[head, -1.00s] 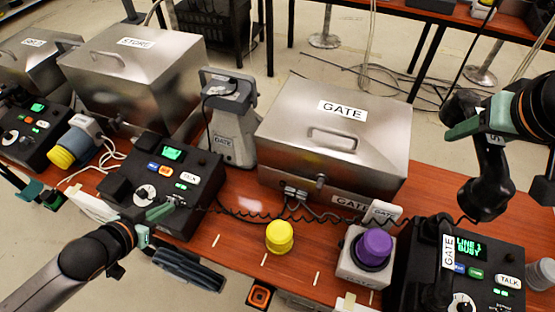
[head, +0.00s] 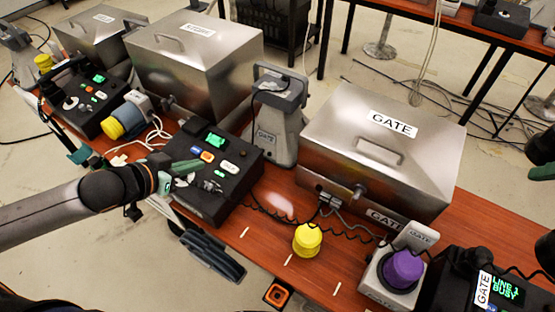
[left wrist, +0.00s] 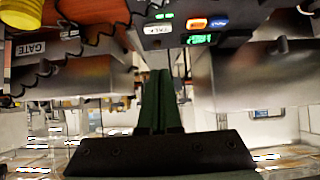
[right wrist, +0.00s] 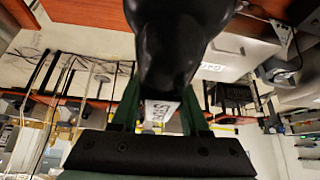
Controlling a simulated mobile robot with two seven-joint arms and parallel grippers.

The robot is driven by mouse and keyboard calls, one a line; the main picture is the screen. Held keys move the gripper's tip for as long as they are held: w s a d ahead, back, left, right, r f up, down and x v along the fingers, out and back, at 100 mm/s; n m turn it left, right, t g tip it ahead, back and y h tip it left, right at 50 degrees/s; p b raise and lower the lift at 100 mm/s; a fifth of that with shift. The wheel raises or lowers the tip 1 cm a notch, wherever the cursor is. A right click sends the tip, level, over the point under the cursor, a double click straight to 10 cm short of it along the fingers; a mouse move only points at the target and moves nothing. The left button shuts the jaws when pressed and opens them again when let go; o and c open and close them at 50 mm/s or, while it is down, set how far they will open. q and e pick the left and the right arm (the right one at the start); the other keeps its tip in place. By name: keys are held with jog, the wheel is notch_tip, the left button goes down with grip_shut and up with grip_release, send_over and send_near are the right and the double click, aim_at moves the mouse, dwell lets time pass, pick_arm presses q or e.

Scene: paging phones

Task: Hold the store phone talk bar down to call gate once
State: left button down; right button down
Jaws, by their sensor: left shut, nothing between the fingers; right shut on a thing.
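The black store phone (head: 212,185) stands on the wooden table with its green display lit. Its white talk bar (head: 230,167) also shows in the left wrist view (left wrist: 158,29). My left gripper (head: 190,166) is shut and empty over the phone's left part, to the left of the bar. In the left wrist view its fingertips point toward the bar with a gap in the picture; contact cannot be told. My right gripper (right wrist: 158,95) is shut on a black handset (right wrist: 172,50) bearing a white label. The handset is only partly in the head view, at the right edge.
The gate phone (head: 455,285) at lower right shows "LINE 1 BUSY". A coiled cord crosses before the GATE box.

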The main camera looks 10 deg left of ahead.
pick_arm(q)
jog(key=w, duration=0.1)
jog(key=b, duration=0.1)
send_near(235, 163)
jog(key=w+r, duration=0.1)
jog(key=w+d, duration=0.1)
jog(key=shift+w+r, duration=0.3)
jog(key=shift+r, duration=0.05)
jog(key=f, duration=0.2)
jog(key=shift+w+f, duration=0.3)
jog(key=shift+f, duration=0.05)
jog(key=shift+w+d+f, duration=0.1)
jog(key=shift+w+f, duration=0.05)
jog(key=shift+f, duration=0.7)
